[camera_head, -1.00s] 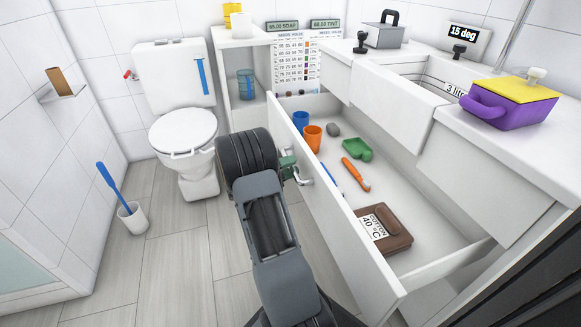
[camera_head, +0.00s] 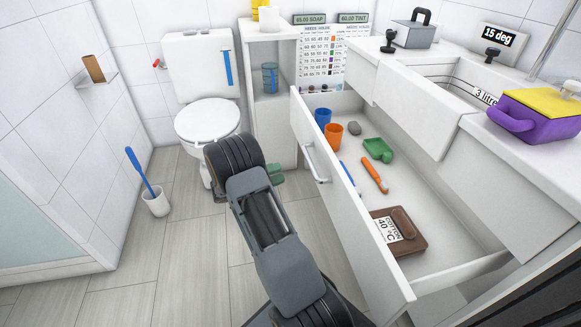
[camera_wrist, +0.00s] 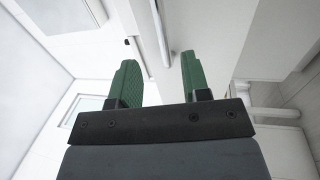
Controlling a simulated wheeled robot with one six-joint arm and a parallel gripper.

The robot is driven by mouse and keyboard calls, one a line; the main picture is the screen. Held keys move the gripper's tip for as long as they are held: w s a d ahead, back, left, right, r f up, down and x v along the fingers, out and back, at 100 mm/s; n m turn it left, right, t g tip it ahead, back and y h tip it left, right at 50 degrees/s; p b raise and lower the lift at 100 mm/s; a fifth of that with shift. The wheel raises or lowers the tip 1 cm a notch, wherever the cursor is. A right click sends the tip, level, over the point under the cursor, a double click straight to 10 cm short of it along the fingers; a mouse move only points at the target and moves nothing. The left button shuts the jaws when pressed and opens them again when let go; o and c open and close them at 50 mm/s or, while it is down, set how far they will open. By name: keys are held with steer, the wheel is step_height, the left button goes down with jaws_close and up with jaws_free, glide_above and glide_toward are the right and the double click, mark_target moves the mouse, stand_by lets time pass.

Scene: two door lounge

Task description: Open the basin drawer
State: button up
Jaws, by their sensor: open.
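The basin drawer (camera_head: 345,215) stands pulled out from the white basin cabinet, with its contents visible. Its metal bar handle (camera_head: 316,163) is on the front panel and also shows in the wrist view (camera_wrist: 161,35). My gripper (camera_head: 277,174) is to the left of the handle in the head view, apart from it and mostly hidden behind my wrist. In the wrist view the two green fingers of my gripper (camera_wrist: 160,75) are spread with nothing between them, and the handle is beyond their tips.
The drawer holds a blue cup (camera_head: 322,117), an orange cup (camera_head: 333,133), a green scoop (camera_head: 378,149) and a brown wallet-like item (camera_head: 405,240). A toilet (camera_head: 208,115) and a brush holder (camera_head: 156,202) stand left. Floor between them is clear.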

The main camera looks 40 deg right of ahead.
steer(key=shift+v, duration=1.2)
steer(key=s+a+r+n+t+y+p, duration=0.2)
steer(key=s+a+r+t+y+p, duration=0.2)
steer(key=a+r+p, duration=0.3)
steer(key=s+a+r+n+t+y+p, duration=0.2)
steer(key=s+a+r+t+y+p, duration=0.3)
steer(key=r+p, duration=1.1)
steer(key=s+a+r+n+t+y+p, duration=0.2)
steer(key=a+r+y+p, duration=0.6)
steer(key=r, duration=1.4)
steer(key=s+a+t+p, duration=0.2)
steer(key=a+t+p, duration=0.1)
steer(key=p, duration=0.1)
steer(key=shift+s+n+p, duration=0.3)
steer(key=shift+p, duration=0.05)
steer(key=shift+d+r, duration=0.1)
steer(key=shift+r, duration=0.05)
